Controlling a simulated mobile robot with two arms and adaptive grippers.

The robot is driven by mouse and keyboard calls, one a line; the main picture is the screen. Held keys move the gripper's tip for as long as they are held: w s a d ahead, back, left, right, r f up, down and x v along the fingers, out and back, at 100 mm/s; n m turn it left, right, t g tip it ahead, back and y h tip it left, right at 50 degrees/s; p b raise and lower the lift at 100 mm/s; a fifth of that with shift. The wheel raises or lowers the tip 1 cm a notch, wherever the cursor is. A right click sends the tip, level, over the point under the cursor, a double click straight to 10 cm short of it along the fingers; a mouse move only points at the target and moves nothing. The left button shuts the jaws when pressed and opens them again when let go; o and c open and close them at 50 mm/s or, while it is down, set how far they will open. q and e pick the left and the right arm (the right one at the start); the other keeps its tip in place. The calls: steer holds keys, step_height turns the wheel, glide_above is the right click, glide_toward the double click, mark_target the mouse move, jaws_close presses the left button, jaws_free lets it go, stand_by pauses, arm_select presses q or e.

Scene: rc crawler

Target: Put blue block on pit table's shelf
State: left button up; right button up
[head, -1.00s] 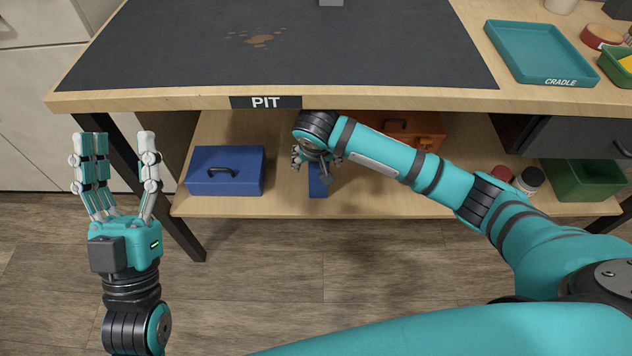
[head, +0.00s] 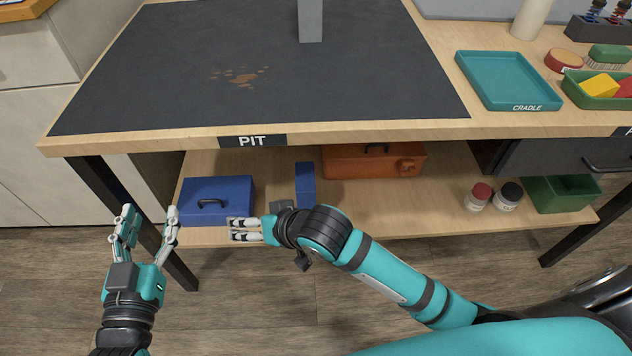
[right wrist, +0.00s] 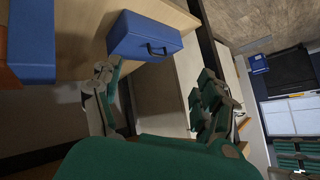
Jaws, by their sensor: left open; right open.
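The blue block (head: 305,185) rests on the lower shelf (head: 390,205) of the pit table, between the blue toolbox (head: 216,200) and the orange toolbox (head: 374,162). In the right wrist view the block (right wrist: 31,40) is at the upper left, apart from the fingers. My right gripper (head: 236,229) is open and empty at the shelf's front edge, left of and nearer than the block, just in front of the blue toolbox. My left gripper (head: 148,212) is open and empty, left of the shelf near a table leg.
The dark-topped pit table (head: 380,75) overhangs the shelf. A red-lidded jar (head: 479,197), a dark-lidded jar (head: 507,197) and a green bin (head: 562,193) stand at the shelf's right. A teal cradle tray (head: 507,82) lies on the tabletop. Bare shelf lies before the orange toolbox.

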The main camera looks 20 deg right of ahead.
steer(key=s+d+r+n+t+h, duration=0.1)
steer(key=s+d+r+n+t, duration=0.1)
steer(key=d+r+t, duration=0.7)
steer(key=s+d+r, duration=0.1)
steer(key=d+r, duration=0.2)
steer(key=r, duration=0.1)
steer(key=shift+d+r+h, duration=0.15)
steer(key=shift+r+h, duration=0.2)
steer(key=shift+h, duration=0.05)
